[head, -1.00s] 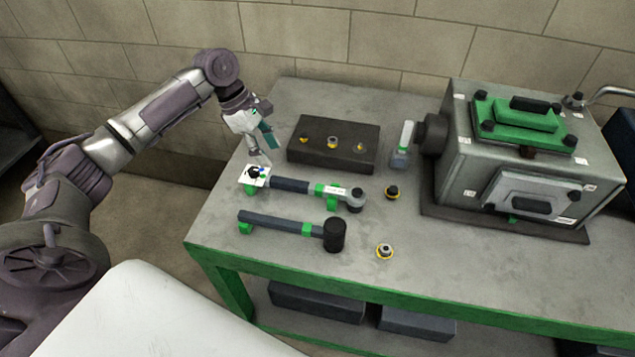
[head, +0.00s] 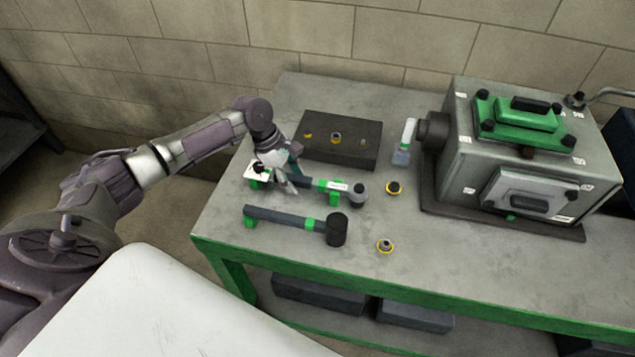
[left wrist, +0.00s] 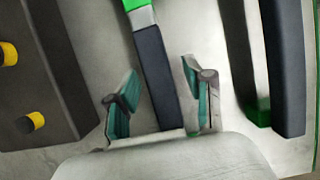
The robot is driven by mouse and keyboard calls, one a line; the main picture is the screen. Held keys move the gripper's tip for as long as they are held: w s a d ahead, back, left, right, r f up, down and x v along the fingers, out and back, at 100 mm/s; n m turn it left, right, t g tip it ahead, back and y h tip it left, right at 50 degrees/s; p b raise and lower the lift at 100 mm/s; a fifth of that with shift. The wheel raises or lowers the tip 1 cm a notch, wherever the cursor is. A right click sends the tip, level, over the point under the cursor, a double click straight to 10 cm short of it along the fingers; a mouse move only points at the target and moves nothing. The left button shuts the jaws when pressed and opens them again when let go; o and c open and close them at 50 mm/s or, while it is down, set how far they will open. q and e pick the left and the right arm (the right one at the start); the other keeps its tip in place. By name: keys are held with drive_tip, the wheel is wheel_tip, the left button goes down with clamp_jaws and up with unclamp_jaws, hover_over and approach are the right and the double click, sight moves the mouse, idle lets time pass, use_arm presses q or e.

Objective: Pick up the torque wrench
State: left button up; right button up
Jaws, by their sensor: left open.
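The torque wrench (head: 330,186) lies on green rests on the bench, its round head to the right. In the left wrist view its dark handle (left wrist: 155,70) runs between my two fingers, with a green band beyond them. My left gripper (head: 288,184) is open over the handle part of the wrench. In the left wrist view the open left gripper (left wrist: 158,75) has one finger on each side of the handle, with gaps on both sides. Whether the fingertips are level with the handle is hard to tell. My right gripper is not in view.
A mallet (head: 284,219) lies parallel in front of the wrench; its handle (left wrist: 284,65) also shows at the right of the wrist view. A dark block (head: 360,152) with yellow-ringed fittings is behind. Two small fittings sit right of the tools. A grey housing (head: 465,150) stands farther right.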

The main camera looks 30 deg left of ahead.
sight(299, 177)
use_arm(q)
clamp_jaws()
drive_tip(key=shift+w+r, duration=0.1)
drive_tip(key=shift+r, duration=0.05)
idle(0.4)
drive_tip(key=shift+r, duration=0.1)
drive_tip(key=shift+r, duration=0.6)
wheel_tip(299, 177, up, 2)
drive_tip(key=shift+r+b, duration=0.25)
drive_tip(key=shift+b, duration=0.25)
drive_tip(key=d+r, duration=0.2)
drive_tip(key=d, duration=0.1)
drive_tip(key=w+d+r+b, duration=0.1)
drive_tip(key=d+r, duration=0.1)
drive_tip(key=d, duration=0.2)
drive_tip(key=d+r, duration=0.2)
drive_tip(key=d, duration=0.1)
drive_tip(key=shift+w+d+r+b, duration=0.15)
drive_tip(key=shift+w+d+b, duration=0.05)
drive_tip(key=shift+w+b, duration=0.2)
drive_tip(key=shift+d+r, duration=0.4)
drive_tip(key=shift+d, duration=0.15)
